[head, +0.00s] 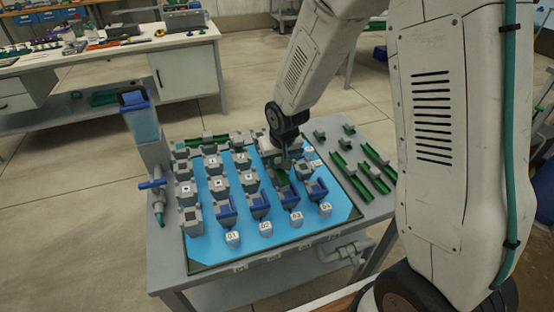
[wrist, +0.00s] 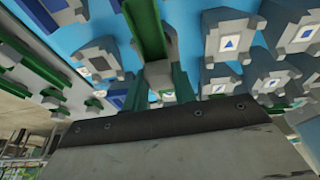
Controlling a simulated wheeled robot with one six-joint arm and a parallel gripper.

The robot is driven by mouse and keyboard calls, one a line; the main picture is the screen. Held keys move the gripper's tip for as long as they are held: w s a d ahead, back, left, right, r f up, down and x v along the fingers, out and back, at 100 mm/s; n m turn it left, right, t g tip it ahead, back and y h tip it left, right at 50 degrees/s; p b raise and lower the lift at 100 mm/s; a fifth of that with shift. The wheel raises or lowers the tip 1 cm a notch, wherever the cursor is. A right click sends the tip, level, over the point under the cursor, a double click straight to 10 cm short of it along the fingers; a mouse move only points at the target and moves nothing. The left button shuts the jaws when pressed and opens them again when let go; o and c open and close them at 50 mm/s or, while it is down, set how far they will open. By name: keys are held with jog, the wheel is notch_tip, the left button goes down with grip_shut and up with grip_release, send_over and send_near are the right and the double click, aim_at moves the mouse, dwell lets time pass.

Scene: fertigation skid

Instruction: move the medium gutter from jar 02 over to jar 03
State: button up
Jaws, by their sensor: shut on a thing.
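My gripper (head: 285,163) is down among the grey blocks at the right part of the blue board, shut on a green gutter (head: 281,177). In the wrist view the green gutter (wrist: 147,32) runs away from the gripper, over the blue board. The fingertips and the held part are partly hidden, and I cannot tell whether the gutter touches the blocks below. White jars with number labels stand along the board's front edge: jar 02 (head: 265,228) is second from the left, and jar 03 (head: 296,218) is to its right.
Rows of grey blocks (head: 218,185), some with blue parts, crowd the board (head: 222,260). Loose green gutters (head: 378,155) lie on the table's right side. A blue-topped tank (head: 140,115) and a blue-handled valve (head: 153,184) stand at the left.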

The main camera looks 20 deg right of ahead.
jog(key=shift+f, duration=0.3)
jog(key=o, duration=1)
jog(key=shift+r, duration=0.1)
jog(key=shift+r, duration=0.35)
jog(key=v, duration=1.2)
jog(key=s+d+r, duration=0.1)
jog(key=s+r, duration=0.3)
jog(key=s, duration=0.5)
jog(key=s+d+r+g, duration=0.1)
jog(key=s+r, duration=0.3)
jog(key=s, duration=0.5)
jog(key=s+d+r+g, duration=0.1)
jog(key=s+r, duration=0.3)
jog(key=s, duration=0.5)
jog(key=shift+s+d+r, duration=0.15)
jog(key=shift+d+r, duration=0.1)
jog(key=shift+d, duration=0.55)
